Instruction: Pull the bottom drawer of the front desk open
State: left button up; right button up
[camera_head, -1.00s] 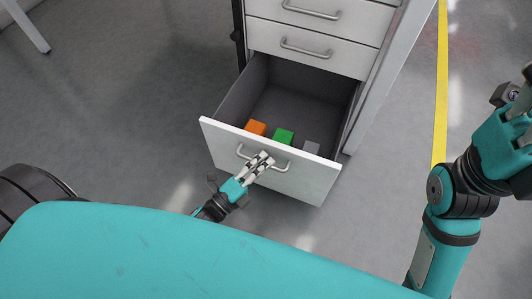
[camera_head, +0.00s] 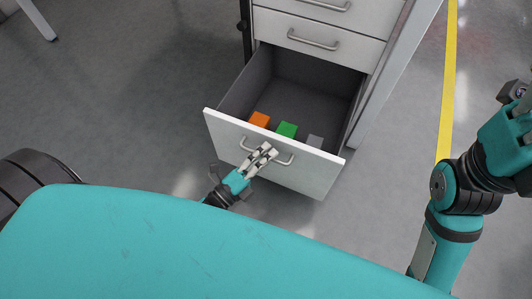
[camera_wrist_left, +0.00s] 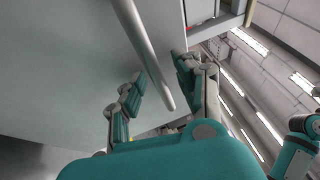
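The bottom drawer (camera_head: 220,135) of the front desk stands well out, its inside showing. Its front has a metal bar handle (camera_head: 285,162). My left gripper (camera_head: 268,150) is at this handle, reaching over it from the front. In the left wrist view, the handle bar (camera_wrist_left: 143,50) runs between the two spread fingers of the left gripper (camera_wrist_left: 158,68), with gaps showing.
Upper drawers (camera_head: 350,52) of the desk are shut, each visible one with a bar handle. Grey floor (camera_head: 130,100) is clear left of the desk. A yellow floor line (camera_head: 447,90) runs on the right. A pale leg (camera_head: 38,20) stands at top left.

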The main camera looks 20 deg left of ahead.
aim_at(267, 136)
pick_arm(q)
jog(key=o, duration=0.7)
jog(key=r, duration=0.9)
jog(key=shift+w+r, duration=0.2)
jog(key=shift+w, duration=0.05)
jog(key=shift+o, duration=0.3)
jog(key=shift+a+r, duration=0.1)
jog(key=shift+r, duration=0.45)
jog(key=shift+g+y, duration=0.3)
jog(key=shift+g, duration=0.1)
jog(key=f, duration=0.4)
jog(key=shift+s+f, duration=0.35)
jog(key=shift+f, duration=0.05)
jog(key=shift+s, duration=0.1)
jog(key=shift+c, duration=0.6)
jog(key=shift+f+v, duration=0.2)
jog(key=shift+v, duration=1.5)
jog(key=shift+f+v, duration=0.25)
jog(key=shift+v, duration=1.45)
jog(key=c, duration=0.4)
jog(key=shift+s+a, duration=0.25)
jog(key=shift+s, duration=0.3)
jog(key=shift+c, duration=1.2)
jog(key=f+v, duration=0.1)
jog(key=v, duration=1.1)
jog(key=shift+f, duration=0.3)
